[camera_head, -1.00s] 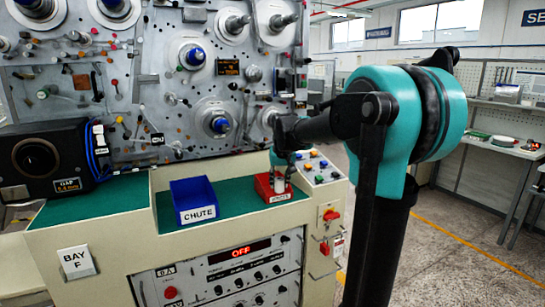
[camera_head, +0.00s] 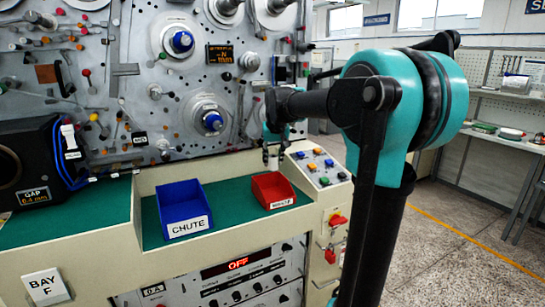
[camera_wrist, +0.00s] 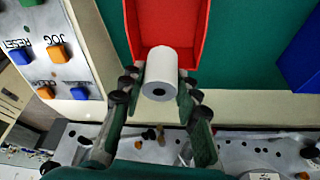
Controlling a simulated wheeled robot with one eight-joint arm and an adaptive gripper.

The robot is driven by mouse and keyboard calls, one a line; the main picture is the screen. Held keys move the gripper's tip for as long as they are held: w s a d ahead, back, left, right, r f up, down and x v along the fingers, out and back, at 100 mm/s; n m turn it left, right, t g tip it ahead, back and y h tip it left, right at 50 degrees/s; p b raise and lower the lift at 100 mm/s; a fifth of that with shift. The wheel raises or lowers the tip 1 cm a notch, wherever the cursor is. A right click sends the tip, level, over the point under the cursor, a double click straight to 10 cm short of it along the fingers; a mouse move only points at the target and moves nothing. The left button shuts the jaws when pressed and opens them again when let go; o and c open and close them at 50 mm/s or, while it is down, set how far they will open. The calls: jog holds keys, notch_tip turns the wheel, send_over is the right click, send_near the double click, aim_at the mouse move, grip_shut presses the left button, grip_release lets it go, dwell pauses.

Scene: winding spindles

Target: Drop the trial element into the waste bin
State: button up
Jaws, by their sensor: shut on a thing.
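A white cylinder with a dark round hole in its end (camera_wrist: 160,72), apparently the trial element, sits between the fingers of my gripper (camera_wrist: 160,92) in the wrist view. My gripper is shut on it. In the head view my gripper (camera_head: 272,152) points down above the rear of a red open tray (camera_head: 285,202), with the cylinder small and partly hidden at its tips. The red tray also shows behind the cylinder in the wrist view (camera_wrist: 198,25); its label is too small to read surely. I cannot identify a waste bin in these frames.
A blue tray labelled CHUTE (camera_head: 172,206) stands left of the red one on the green ledge (camera_head: 232,207). A button panel (camera_head: 320,170) is close at the right. The machine face with spindles (camera_head: 212,122) rises behind. Open floor (camera_head: 440,235) lies at the right.

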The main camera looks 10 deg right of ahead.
send_over(273, 197)
jog(key=shift+w+f, duration=0.2)
jog(key=shift+f, duration=4.5)
jog(key=o, duration=1.2)
jog(key=shift+o, duration=0.2)
jog(key=v, duration=1.2)
jog(key=shift+d, duration=0.1)
